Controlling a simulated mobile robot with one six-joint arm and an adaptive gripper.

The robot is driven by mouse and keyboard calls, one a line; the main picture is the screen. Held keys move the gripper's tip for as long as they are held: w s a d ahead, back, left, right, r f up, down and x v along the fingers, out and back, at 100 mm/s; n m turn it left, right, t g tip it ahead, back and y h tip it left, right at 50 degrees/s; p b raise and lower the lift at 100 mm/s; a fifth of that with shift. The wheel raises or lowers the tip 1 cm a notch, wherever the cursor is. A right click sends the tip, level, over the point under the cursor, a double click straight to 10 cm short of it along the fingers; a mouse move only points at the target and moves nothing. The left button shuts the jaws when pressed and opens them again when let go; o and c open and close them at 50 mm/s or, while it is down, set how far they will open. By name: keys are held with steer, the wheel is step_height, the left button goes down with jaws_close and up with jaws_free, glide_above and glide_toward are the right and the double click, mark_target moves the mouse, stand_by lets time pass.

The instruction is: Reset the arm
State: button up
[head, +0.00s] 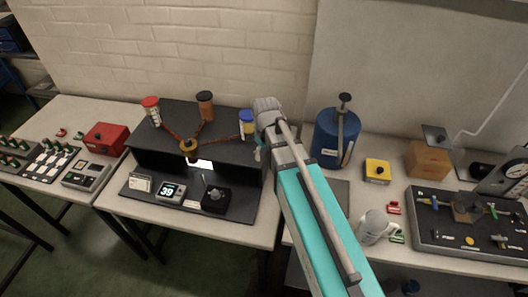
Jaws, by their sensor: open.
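My arm reaches up from the bottom right, its teal link crossing the front of the benches. Its wrist is in front of the right end of the black shelf unit (232,148). My gripper (259,151) shows only as a small part beside the wrist, mostly hidden by the arm. I see nothing held in it. A blue cylinder (328,150) with a black top knob stands upright to the right of the wrist, apart from it.
A yellow box (377,170), wooden box (428,160), white mug (372,227) and black board (470,240) occupy the right bench.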

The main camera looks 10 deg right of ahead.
stand_by(0.3)
steer(key=s+d+f+m+b, duration=0.3)
steer(key=s+d+m, duration=0.3)
steer(key=s+d, duration=0.2)
steer(key=shift+s+d+f, duration=0.15)
steer(key=shift+s+d, duration=0.15)
steer(key=shift+s, duration=0.15)
